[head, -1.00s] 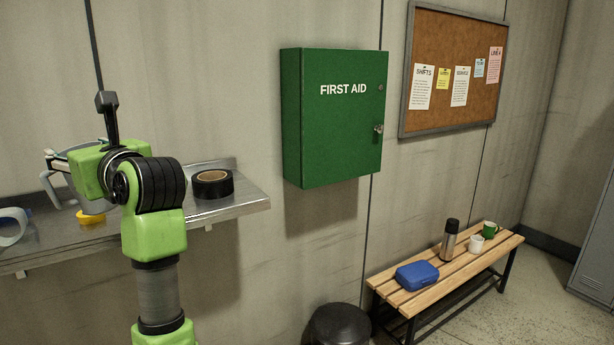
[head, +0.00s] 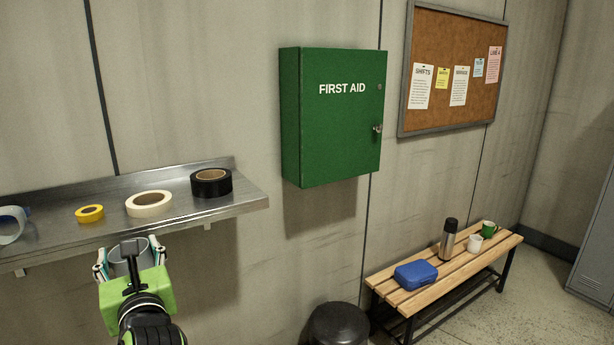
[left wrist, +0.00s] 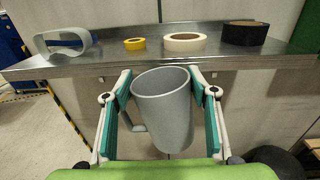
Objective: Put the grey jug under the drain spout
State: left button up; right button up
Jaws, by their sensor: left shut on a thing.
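The grey jug (left wrist: 165,112) is between the fingers of my left gripper (left wrist: 161,92) in the left wrist view, with its handle to the left. The gripper is shut on it. In the head view, the jug (head: 122,262) shows only in part behind my left gripper (head: 130,250), in front of and below the shelf's front edge. The drain spout is not in view. My right gripper is not in view.
The steel shelf (head: 50,237) holds a yellow tape roll (head: 90,213), a cream roll (head: 149,204), a black roll (head: 211,183) and a pale looped object (head: 12,226). A green first aid cabinet (head: 333,120) hangs right of it. A dark round bin (head: 338,326) and a bench (head: 450,266) stand below.

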pick_arm(q)
jog(key=s+d+f+m+t+h, duration=0.3)
jog(key=s+d+f+m+h, duration=0.55)
jog(key=s+d+f, duration=0.6)
jog(key=s+f+n+h, duration=0.1)
jog(key=s+f, duration=0.2)
jog(key=s, duration=0.4)
jog(key=shift+a+n, duration=0.2)
jog(key=shift+n, duration=0.15)
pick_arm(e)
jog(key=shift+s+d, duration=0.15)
pick_arm(q)
jog(key=shift+h, duration=0.25)
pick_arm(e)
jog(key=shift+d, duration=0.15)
